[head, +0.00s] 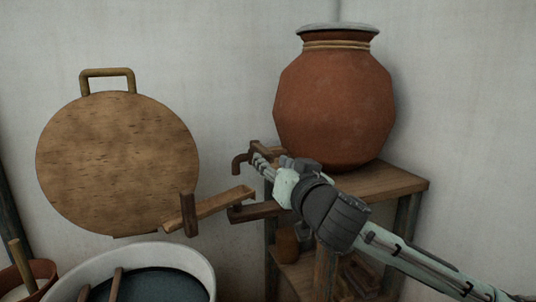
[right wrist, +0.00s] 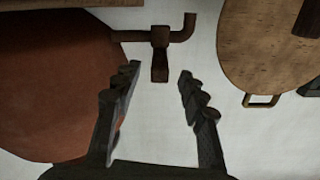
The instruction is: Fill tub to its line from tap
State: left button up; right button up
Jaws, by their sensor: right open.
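A brown tap (head: 240,164) juts left from the foot of a large clay pot (head: 335,105). In the right wrist view the tap (right wrist: 160,38) has a bent spout (right wrist: 190,24) and a short handle (right wrist: 160,72). My right gripper (head: 258,162) is open at the tap, its fingertips on either side of the handle in the wrist view; I cannot tell whether they touch it. A pale-rimmed tub (head: 204,266) with a dark surface inside stands at the bottom left, partly cut off. Its line is not visible. My left gripper is not in view.
The pot stands on a wooden stand (head: 408,184) with small items on its lower shelf. A wooden piece (head: 222,204) juts between stand and tub. A round board (head: 115,165) is against the wall. A brown bucket (head: 42,270) stands left of the tub.

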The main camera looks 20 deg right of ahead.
aim_at(265, 155)
jog(key=w, duration=0.4)
jog(key=shift+w+a+p, duration=0.1)
jog(key=shift+p, duration=0.2)
jog(key=shift+w, duration=0.65)
jog(key=c, duration=0.4)
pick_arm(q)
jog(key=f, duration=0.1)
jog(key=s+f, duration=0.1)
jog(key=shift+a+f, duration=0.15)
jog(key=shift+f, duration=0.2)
pick_arm(e)
grip_shut()
